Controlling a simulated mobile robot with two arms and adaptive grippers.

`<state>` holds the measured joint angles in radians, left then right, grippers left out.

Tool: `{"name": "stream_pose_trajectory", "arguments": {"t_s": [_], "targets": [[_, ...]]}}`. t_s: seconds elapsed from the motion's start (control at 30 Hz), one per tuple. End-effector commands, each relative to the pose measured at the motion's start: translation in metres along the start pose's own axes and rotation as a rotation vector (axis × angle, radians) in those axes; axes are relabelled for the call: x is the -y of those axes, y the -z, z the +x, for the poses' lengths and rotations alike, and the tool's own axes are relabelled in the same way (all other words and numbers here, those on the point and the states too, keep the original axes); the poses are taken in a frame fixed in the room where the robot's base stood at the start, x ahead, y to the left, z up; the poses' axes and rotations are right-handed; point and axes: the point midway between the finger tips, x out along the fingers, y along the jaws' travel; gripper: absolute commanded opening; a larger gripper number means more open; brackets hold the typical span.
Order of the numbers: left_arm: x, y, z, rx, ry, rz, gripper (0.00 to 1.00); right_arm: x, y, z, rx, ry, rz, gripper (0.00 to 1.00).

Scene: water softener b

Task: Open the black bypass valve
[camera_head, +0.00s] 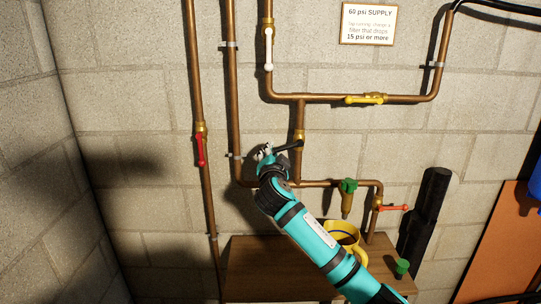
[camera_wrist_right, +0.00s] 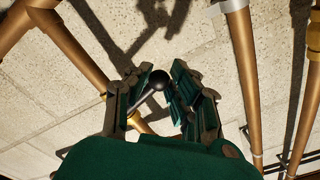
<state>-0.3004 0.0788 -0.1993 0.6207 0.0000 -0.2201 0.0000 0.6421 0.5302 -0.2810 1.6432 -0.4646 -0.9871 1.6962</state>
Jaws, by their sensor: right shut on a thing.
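The black bypass valve's lever (camera_head: 288,146) sticks out to the left from a brass valve body (camera_head: 299,136) on the short vertical pipe in the middle of the wall. My right gripper (camera_head: 266,152) is at the lever's outer end. In the right wrist view the lever's round black knob (camera_wrist_right: 159,80) and thin grey rod sit between the green finger pads of my right gripper (camera_wrist_right: 160,92), which is shut on the lever. The rod's inner part is partly hidden by a finger. My left gripper is in neither view.
Copper pipes cover the wall, with a red valve (camera_head: 199,150), a white valve (camera_head: 268,48), a yellow valve (camera_head: 364,99), a green valve (camera_head: 348,186) and another red valve (camera_head: 393,207). A yellow mug (camera_head: 340,232) is on a wooden surface (camera_head: 255,265) below.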

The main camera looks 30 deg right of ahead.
Motion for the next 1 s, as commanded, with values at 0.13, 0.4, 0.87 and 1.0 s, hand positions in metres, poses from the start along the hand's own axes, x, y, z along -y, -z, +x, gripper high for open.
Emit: {"name": "stream_pose_trajectory", "arguments": {"t_s": [0.13, 0.4, 0.87, 1.0], "targets": [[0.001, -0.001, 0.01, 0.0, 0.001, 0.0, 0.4, -0.011, -0.005, 0.0, -0.001, -0.004, 0.0, 0.01], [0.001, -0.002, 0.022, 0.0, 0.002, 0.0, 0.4, -0.025, -0.009, 0.0, -0.001, -0.003, 0.001, 0.01], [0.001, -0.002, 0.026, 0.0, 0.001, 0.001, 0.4, -0.03, -0.009, 0.0, 0.0, -0.002, 0.0, 0.01], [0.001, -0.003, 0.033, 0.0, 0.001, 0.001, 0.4, -0.04, -0.011, 0.0, 0.0, -0.003, 0.0, 0.01]]}}
